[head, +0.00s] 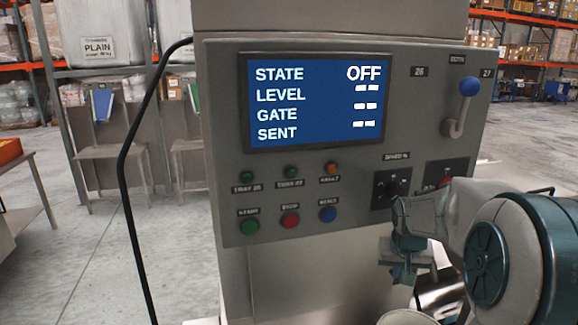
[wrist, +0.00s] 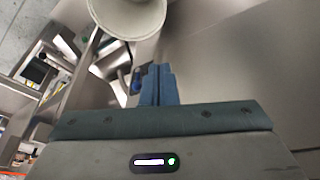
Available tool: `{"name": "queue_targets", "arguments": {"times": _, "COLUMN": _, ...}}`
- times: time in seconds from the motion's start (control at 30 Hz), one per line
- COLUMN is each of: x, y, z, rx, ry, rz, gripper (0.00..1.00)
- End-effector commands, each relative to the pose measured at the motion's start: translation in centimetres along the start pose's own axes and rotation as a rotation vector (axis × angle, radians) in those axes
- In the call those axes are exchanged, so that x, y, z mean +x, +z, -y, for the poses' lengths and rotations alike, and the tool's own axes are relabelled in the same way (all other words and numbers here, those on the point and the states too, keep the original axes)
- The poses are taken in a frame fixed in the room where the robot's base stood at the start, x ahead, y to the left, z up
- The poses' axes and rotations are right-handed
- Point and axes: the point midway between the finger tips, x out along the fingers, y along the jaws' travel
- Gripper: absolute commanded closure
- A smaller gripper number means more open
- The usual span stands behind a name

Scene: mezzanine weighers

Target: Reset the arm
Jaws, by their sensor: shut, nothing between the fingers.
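My arm reaches in from the right in the head view, in front of the lower right of the grey control panel (head: 350,180). My gripper (head: 403,277) points down below the panel's black dials and holds nothing. In the wrist view my gripper's blue fingers (wrist: 158,72) are together, with nothing between them. A pale round cup or bowl (wrist: 128,14) shows just beyond the fingertips in the wrist view. Its rim (head: 408,318) also shows at the bottom of the head view, below my gripper.
The panel's blue screen (head: 318,100) reads STATE OFF. A blue-knobbed lever (head: 468,88) is at its upper right; green, red and blue buttons (head: 290,220) are lower left. A black cable (head: 122,190) hangs left. Concrete floor (head: 85,250) is open at left.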

Motion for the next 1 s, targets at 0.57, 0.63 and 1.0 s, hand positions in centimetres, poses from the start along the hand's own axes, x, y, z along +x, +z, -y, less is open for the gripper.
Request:
{"name": "queue_targets", "arguments": {"times": 0.57, "x": -10.6, "y": 19.0, "z": 6.3, "rx": -0.207, "ry": -0.081, "rz": 0.045, "gripper": 1.0}}
{"name": "queue_targets", "arguments": {"times": 0.63, "x": -10.9, "y": 20.6, "z": 6.5, "rx": -0.22, "ry": -0.101, "rz": 0.05, "gripper": 1.0}}
{"name": "queue_targets", "arguments": {"times": 1.0, "x": -11.2, "y": 23.1, "z": 6.7, "rx": -0.243, "ry": -0.133, "rz": 0.062, "gripper": 1.0}}
